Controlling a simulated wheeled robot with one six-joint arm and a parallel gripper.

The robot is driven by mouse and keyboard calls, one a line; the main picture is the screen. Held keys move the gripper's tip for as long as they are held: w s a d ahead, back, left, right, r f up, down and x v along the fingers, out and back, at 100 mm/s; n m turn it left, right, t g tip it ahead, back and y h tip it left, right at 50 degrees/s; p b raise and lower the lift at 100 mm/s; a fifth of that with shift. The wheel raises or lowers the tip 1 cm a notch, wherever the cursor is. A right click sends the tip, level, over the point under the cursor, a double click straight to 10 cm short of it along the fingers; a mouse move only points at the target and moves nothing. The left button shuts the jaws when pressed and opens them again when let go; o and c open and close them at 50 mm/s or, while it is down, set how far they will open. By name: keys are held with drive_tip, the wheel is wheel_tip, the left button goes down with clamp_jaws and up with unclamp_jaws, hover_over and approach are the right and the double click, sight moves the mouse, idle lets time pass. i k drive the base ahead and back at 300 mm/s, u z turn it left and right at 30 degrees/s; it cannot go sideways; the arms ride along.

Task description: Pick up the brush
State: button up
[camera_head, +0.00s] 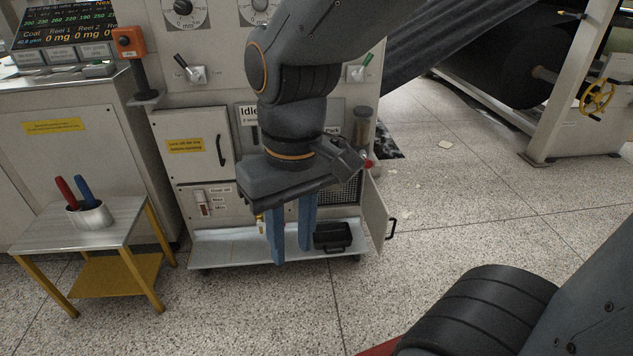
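My gripper (291,240) points down in front of the machine, and its two blue fingers stand apart with nothing visible between them. Nothing in view is plainly a brush. A red handle (65,190) and a blue handle (85,190) stick up from a metal cup (90,216) on the small table at left; their lower ends are hidden in the cup. A dark object with a handle (333,238) sits on the low tray, just right of my fingers in the picture. I cannot tell which of these is the brush.
The small table (125,212) has yellow legs. The machine's low tray (215,250) lies behind my gripper, with an open door (377,213) at its right. A large roller frame (565,90) stands at far right. Speckled floor (470,190) between is mostly clear, with small scraps.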

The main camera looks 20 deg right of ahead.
sight(80, 183)
drive_tip(key=u, duration=0.75)
drive_tip(key=i, duration=1.35)
drive_tip(key=u, duration=1)
drive_tip(key=i, duration=0.7)
drive_tip(key=u, duration=0.15)
